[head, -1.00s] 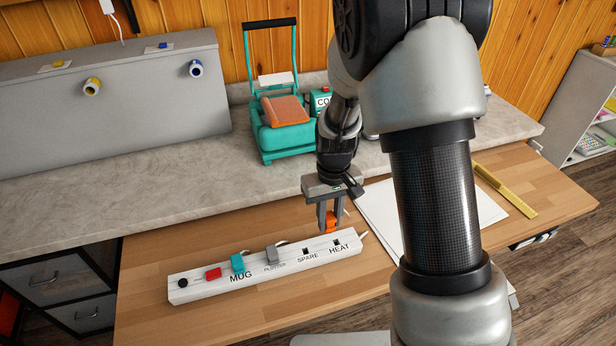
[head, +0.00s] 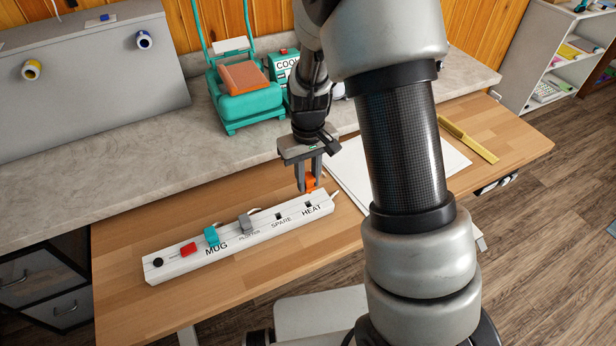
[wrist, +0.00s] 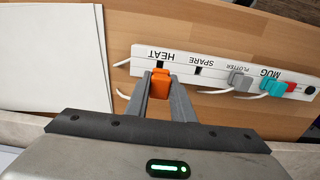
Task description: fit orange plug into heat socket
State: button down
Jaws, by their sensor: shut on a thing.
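The orange plug (head: 310,181) is held between the two fingers of my gripper (head: 309,186), just behind the HEAT end of the white power strip (head: 238,239). In the wrist view the orange plug (wrist: 159,83) sits between the fingertips, close to the strip's edge. The HEAT socket (head: 308,204) is an empty dark hole by its label; it also shows in the wrist view (wrist: 160,64), just beyond the plug. The plug appears apart from the socket; its height above the table is hard to judge.
The SPARE socket (head: 278,216) is empty. A grey plug (head: 245,224) and a teal plug (head: 211,236) fill other sockets, beside a red switch (head: 188,249). White sheets (head: 350,170) lie to the right. A teal press (head: 240,95) stands behind on the counter.

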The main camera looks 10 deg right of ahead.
jog(key=b, duration=0.3)
send_over(308, 198)
jog(key=s, duration=0.2)
jog(key=shift+a+f, duration=0.15)
jog(key=shift+f, duration=2.25)
jog(key=shift+f+b, duration=1.2)
jog(key=shift+b, duration=0.05)
dwell(0.9)
jog(key=shift+s+f, duration=0.15)
jog(key=shift+f, duration=0.05)
dwell(0.8)
jog(key=c, duration=1.7)
grip_release()
jog(key=shift+c, duration=0.2)
jog(key=o, duration=0.7)
jog(key=shift+o, duration=0.2)
jog(key=shift+a, duration=0.1)
jog(key=shift+r, duration=0.1)
jog(key=shift+r+p, duration=2.35)
jog(key=shift+r, duration=1.15)
